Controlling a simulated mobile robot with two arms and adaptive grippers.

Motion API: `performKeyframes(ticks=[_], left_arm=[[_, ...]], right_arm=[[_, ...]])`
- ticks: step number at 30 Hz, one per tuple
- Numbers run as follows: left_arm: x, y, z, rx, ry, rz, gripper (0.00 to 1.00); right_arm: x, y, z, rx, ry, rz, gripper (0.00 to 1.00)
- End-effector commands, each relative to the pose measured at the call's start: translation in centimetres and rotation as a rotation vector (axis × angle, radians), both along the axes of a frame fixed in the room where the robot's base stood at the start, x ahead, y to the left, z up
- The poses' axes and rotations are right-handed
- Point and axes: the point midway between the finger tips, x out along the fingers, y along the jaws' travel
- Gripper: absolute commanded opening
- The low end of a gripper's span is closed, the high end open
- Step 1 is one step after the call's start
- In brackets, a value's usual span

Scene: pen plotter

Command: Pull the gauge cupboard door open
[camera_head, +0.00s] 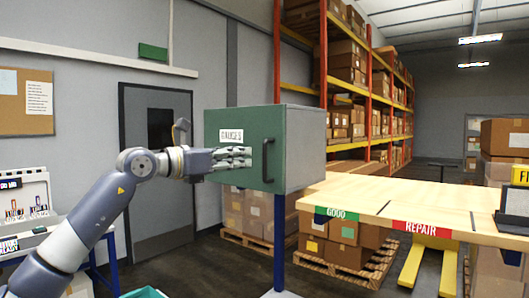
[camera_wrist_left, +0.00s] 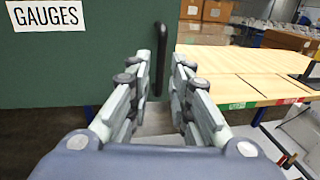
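The gauge cupboard (camera_head: 300,150) is a grey box on a blue post with a green door (camera_head: 225,120) labelled GAUGES. The door looks shut. A dark vertical bar handle (camera_head: 268,160) is near the door's right edge. My left gripper (camera_head: 250,157) reaches across the door front from the left, its fingertips just short of the handle. In the left wrist view the fingers (camera_wrist_left: 168,70) are apart, and the handle (camera_wrist_left: 158,60) shows beyond them, close to the left fingertip. I see no grip on it. My right gripper is out of view.
A wooden table (camera_head: 400,195) with GOOD and REPAIR labels stands right of the cupboard. Boxes on pallets (camera_head: 330,262) sit below and behind. A tall shelf rack (camera_head: 325,60) is at the back. A white tool station (camera_head: 25,205) is at the left.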

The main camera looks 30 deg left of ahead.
Motion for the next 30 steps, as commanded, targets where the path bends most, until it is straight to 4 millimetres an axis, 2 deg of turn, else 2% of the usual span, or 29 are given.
performKeyframes(ticks=[1, 3, 12, 18, 26, 28, 30], left_arm=[[0.9, -0.5, 0.6, -0.002, 0.0, -0.005, 0.19], [2.3, -0.8, 0.6, -0.004, 0.001, -0.004, 0.19], [7.1, -2.1, 0.5, -0.005, -0.002, -0.003, 0.19], [8.3, -2.4, 0.2, -0.002, -0.003, -0.002, 0.19], [8.4, -2.5, 0.1, -0.002, -0.003, -0.003, 0.19], [8.3, -2.5, 0.1, -0.002, -0.003, -0.003, 0.04], [8.3, -2.5, 0.1, -0.002, -0.003, -0.003, 0.0]], right_arm=[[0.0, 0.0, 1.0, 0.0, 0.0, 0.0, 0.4], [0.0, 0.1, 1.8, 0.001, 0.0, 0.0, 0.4], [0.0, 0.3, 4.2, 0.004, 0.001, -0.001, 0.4], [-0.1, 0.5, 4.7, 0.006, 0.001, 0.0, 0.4], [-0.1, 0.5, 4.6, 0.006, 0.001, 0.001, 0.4], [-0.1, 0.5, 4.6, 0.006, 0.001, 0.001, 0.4], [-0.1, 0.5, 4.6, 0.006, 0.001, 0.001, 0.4]])
